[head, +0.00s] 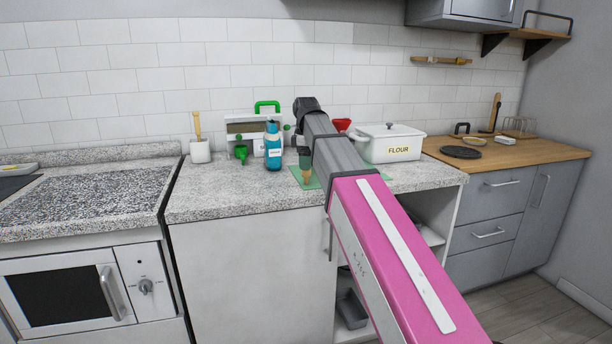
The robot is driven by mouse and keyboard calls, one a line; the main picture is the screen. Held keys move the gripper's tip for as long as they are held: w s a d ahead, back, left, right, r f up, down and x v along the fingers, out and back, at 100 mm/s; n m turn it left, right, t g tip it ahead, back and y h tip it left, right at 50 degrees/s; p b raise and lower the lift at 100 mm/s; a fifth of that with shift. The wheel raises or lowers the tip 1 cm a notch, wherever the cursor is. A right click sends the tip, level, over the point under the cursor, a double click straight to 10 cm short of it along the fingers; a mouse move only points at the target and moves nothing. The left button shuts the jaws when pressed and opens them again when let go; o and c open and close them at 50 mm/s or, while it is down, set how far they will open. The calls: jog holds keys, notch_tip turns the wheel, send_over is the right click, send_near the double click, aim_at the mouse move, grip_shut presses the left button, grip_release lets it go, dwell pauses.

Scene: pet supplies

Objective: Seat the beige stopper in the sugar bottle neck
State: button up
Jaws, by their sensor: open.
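My arm reaches across the counter, and its dark end joint (306,104) is above the back of the worktop. My gripper's fingers cannot be made out; the arm's own links block that area. A green mat (297,177) lies on the counter, partly behind my arm. A small dark green, bottle-like thing (304,157) stands there, with a small orange-brown piece (307,174) at its lower front. I cannot tell whether either is the sugar bottle or the beige stopper. A blue bottle (273,150) with a pale label stands left of the mat; its label is unreadable.
A white carrier (240,128) and a green funnel-like thing (241,154) stand behind the blue bottle. A white crock (200,150) stands left. The counter's front left is clear.

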aim_at(306, 175)
jog(key=shift+f, duration=2.7)
jog(key=c, duration=1)
